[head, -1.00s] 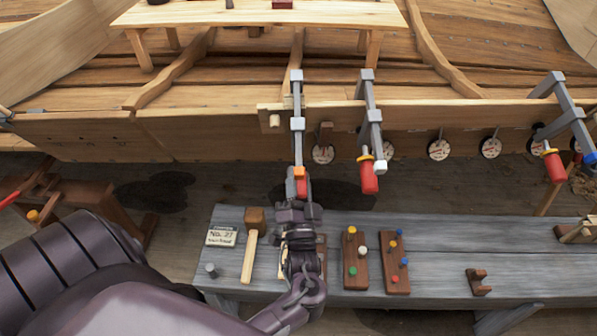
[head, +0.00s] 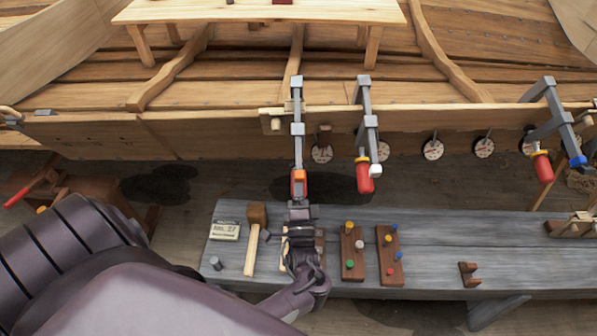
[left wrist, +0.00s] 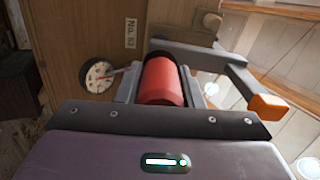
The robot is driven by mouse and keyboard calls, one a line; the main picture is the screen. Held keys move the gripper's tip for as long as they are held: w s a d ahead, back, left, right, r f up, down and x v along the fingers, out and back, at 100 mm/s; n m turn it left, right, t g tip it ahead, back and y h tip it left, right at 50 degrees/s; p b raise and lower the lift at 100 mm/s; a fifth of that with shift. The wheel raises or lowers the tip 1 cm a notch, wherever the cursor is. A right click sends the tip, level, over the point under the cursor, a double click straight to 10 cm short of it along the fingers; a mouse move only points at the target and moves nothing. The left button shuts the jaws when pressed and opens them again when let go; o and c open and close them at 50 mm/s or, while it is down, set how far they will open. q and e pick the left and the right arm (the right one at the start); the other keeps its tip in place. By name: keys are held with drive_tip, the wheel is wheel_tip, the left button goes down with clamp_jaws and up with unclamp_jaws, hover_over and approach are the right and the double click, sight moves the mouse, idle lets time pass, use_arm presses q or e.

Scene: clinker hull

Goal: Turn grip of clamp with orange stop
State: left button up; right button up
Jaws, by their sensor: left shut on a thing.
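The clamp with the orange stop (head: 297,131) is a grey bar clamp standing on the hull's plank edge. Its orange stop (head: 298,175) is at the lower end of the bar, and also shows at the right in the left wrist view (left wrist: 268,106). Its red grip (left wrist: 165,80) lies between the fingers of my left gripper (left wrist: 160,92), which is shut on it. In the head view my left gripper (head: 299,207) covers most of the grip. My right gripper is not in view.
Round dials (head: 432,149) hang along the plank. Below, a grey bench (head: 440,235) holds a mallet (head: 256,215), a card (head: 225,230) and peg boards (head: 352,250).

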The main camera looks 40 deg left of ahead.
use_arm(q)
drive_tip(key=shift+s+d+f, duration=0.1)
drive_tip(key=shift+d+f, duration=0.05)
drive_tip(key=shift+f, duration=0.1)
drive_tip(key=o, duration=1)
drive_tip(key=shift+r, duration=0.15)
drive_tip(key=b+v, duration=0.2)
drive_tip(key=v, duration=0.5)
drive_tip(key=shift+s+d, duration=0.2)
drive_tip(key=shift+s, duration=0.1)
